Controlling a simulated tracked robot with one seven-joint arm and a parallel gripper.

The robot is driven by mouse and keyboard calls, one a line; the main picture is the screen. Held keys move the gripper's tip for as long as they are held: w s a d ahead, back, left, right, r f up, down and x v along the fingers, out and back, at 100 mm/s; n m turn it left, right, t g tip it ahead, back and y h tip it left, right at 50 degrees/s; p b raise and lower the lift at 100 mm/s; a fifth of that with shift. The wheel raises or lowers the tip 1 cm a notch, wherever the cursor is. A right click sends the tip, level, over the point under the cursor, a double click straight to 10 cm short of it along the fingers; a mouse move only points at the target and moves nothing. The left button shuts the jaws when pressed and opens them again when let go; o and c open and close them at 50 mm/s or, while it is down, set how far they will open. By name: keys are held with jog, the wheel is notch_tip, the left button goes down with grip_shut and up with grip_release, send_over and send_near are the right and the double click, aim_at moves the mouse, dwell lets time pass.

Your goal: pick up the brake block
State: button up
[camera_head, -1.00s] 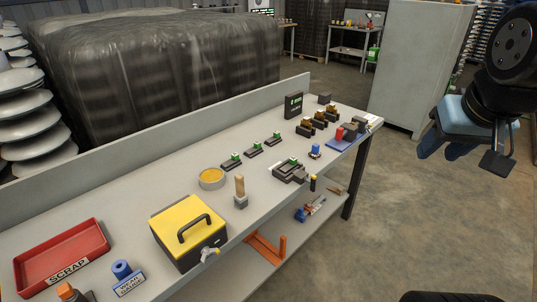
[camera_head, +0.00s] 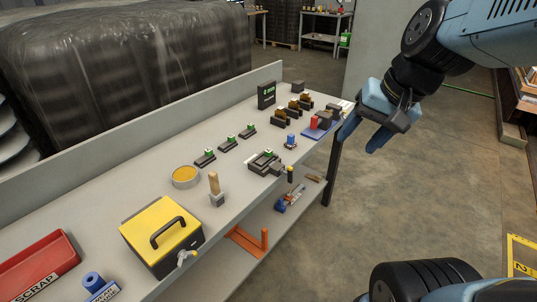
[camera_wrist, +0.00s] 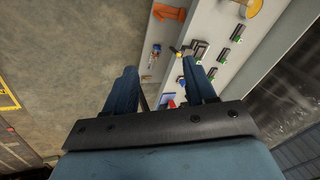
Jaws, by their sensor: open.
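I cannot tell for sure which piece is the brake block. A larger dark piece with a green top (camera_head: 264,161) lies near the front edge. Several brown-and-black blocks (camera_head: 281,116) and a plain dark block (camera_head: 298,86) stand towards the far end. My gripper (camera_head: 365,136) is open and empty, beyond the bench's right end, with its fingers pointing down-left. In the wrist view its fingers (camera_wrist: 158,68) are apart with nothing between them.
The grey bench (camera_head: 150,185) also holds a yellow box (camera_head: 160,225), a red scrap tray (camera_head: 35,270), a round yellow-topped tin (camera_head: 185,176), a wooden-handled tool (camera_head: 215,188) and a black sign box (camera_head: 267,95). A blue tray (camera_head: 312,133) lies at the right end.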

jog(key=w+a+f+m+g+y, duration=0.2)
jog(key=w+a+f+m+y, duration=0.3)
jog(key=w+a, duration=0.15)
jog(key=m+t+y, duration=0.2)
jog(key=m+t, duration=0.5)
jog(key=m, duration=1.1)
send_near(270, 151)
jog(key=x, duration=0.9)
jog(key=shift+w+f, duration=0.1)
jog(key=shift+y, duration=0.3)
grip_shut()
